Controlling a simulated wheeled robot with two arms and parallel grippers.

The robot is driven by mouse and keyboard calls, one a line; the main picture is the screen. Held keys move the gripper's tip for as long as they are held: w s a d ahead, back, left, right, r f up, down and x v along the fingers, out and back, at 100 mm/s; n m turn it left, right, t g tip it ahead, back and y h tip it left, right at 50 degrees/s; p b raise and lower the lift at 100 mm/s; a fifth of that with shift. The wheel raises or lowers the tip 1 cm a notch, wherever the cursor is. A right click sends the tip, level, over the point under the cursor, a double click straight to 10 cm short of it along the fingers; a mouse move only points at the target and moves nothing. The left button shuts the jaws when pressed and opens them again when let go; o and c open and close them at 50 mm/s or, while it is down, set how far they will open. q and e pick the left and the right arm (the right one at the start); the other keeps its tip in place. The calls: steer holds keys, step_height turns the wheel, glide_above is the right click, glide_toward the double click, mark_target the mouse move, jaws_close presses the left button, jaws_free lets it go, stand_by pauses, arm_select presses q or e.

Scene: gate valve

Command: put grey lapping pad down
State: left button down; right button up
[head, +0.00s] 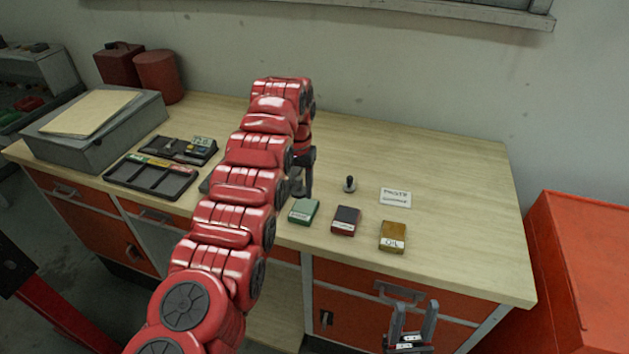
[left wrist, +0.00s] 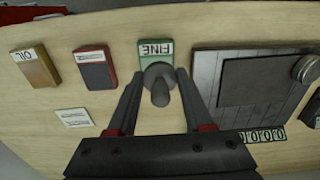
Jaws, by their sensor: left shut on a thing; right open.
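My left gripper (left wrist: 160,76) is shut on the grey lapping pad (left wrist: 160,88), a round grey piece with a knob-like grip between the fingers. In the left wrist view the pad overlaps the near edge of the green block marked FINE (left wrist: 157,49); I cannot tell whether it touches the block or the bench. In the head view the left gripper (head: 303,182) points down behind the green block (head: 304,211), and the held pad is not clearly visible. My right gripper (head: 411,318) is open and empty in front of the bench.
A dark red block (head: 346,220), yellow OIL block (head: 393,237), white card (head: 395,197) and black-knobbed piece (head: 349,184) stand on the bench right of the left gripper. A dark compartment tray (head: 150,178) lies left. A grey plate (left wrist: 207,75) carries a dark slab (left wrist: 262,80). The bench's right part is clear.

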arm_select(q)
steer(key=shift+d, duration=0.1)
steer(key=shift+s+d, duration=0.2)
steer(key=shift+s, duration=0.1)
steer(key=shift+w, duration=0.1)
steer(key=shift+w+d, duration=0.1)
steer(key=shift+w, duration=0.05)
steer(key=shift+s+d+f+m, duration=0.1)
steer(key=shift+d+f+m, duration=0.1)
steer(key=shift+d, duration=0.3)
steer(key=shift+s+d+f+m, duration=0.1)
steer(key=shift+d+f, duration=0.05)
steer(key=shift+d, duration=0.3)
steer(key=shift+d+f, duration=0.1)
steer(key=shift+f, duration=0.1)
steer(key=shift+d, duration=0.1)
